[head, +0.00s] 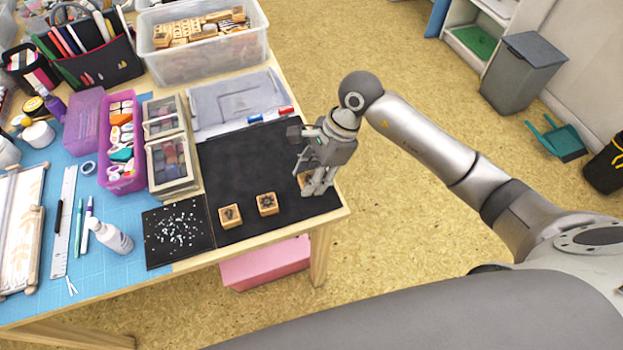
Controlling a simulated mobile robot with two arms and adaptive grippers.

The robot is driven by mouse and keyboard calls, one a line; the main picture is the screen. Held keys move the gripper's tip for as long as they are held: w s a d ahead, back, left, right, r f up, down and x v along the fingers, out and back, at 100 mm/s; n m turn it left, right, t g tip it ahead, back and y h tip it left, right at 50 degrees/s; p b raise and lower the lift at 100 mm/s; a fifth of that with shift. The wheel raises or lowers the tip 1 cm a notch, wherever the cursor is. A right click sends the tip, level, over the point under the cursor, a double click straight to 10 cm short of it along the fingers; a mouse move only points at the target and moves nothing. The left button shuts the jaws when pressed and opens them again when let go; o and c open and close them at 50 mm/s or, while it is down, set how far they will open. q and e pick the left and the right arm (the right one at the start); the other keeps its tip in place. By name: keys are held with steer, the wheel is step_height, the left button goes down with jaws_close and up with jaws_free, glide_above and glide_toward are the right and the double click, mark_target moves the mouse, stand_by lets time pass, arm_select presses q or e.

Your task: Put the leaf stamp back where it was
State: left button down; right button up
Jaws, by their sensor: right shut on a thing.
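My right gripper (319,188) is at the right end of the black mat (240,150), close to its surface. It is shut on a small wooden stamp (303,178), which is mostly hidden behind the fingers. I cannot tell its picture or whether it touches the mat. Two more wooden stamps lie on the mat to the left, one in the middle (267,204) and one nearer the mat's left edge (230,216). Both have dark pictures on top, too small to tell which is a leaf. My left gripper is not in view.
Boxes of inkpads (170,164) stand left of the mat. A small dark sheet with pale specks (179,232) lies beside it. Behind are markers (270,115) and a clear bin of wooden blocks (200,62). The mat's middle is clear. The table edge is close to the gripper.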

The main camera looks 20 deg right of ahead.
steer(key=shift+w+f, duration=0.4)
steer(key=shift+f, duration=0.05)
step_height(320, 180, down, 3)
steer(key=shift+w+d+p, duration=0.1)
steer(key=shift+p, duration=0.45)
steer(key=shift+f, duration=0.25)
steer(key=shift+f+b, duration=0.2)
steer(key=shift+b, duration=0.1)
steer(key=o, duration=1)
steer(key=shift+r, duration=0.1)
